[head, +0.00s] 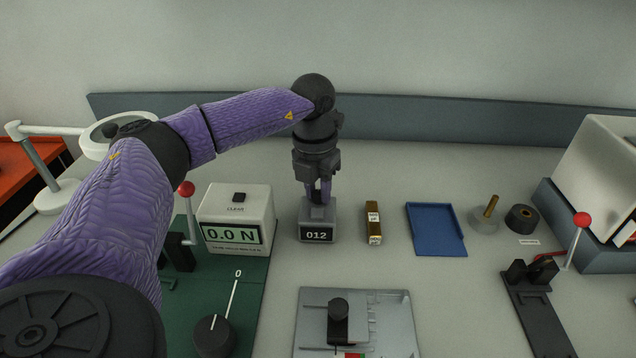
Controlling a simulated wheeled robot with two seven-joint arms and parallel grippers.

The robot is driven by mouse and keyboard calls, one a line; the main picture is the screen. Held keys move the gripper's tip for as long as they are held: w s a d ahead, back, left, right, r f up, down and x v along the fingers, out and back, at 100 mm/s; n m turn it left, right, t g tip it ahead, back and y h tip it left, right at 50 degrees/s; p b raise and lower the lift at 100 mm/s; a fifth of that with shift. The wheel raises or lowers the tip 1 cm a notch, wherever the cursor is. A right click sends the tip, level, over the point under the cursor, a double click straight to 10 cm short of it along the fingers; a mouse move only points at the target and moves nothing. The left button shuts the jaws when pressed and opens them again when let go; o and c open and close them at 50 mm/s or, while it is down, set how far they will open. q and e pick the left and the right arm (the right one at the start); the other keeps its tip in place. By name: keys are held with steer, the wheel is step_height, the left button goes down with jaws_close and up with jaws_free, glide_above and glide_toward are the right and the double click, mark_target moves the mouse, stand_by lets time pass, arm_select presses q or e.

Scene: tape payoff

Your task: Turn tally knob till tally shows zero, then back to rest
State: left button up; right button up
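The tally (304,233) is a small grey box with a black display that reads 012. It stands upright on the table near the middle of the head view. My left gripper (318,196) points straight down onto the top of the tally, its fingertips at the place of the knob. The tally knob is hidden by the fingers, so I cannot tell whether they grip it or only stand around it. My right gripper is not in view.
Left of the tally is a white force meter (255,204) reading 0.0 N on a green mat (262,290). A brass-and-black block (373,222) and a blue tray (436,230) are to the right. A metal plate fixture (385,320) lies in front. Red-knobbed levers stand both sides.

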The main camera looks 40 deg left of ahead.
arm_select(q)
steer(key=shift+c, duration=1.1)
jaws_close()
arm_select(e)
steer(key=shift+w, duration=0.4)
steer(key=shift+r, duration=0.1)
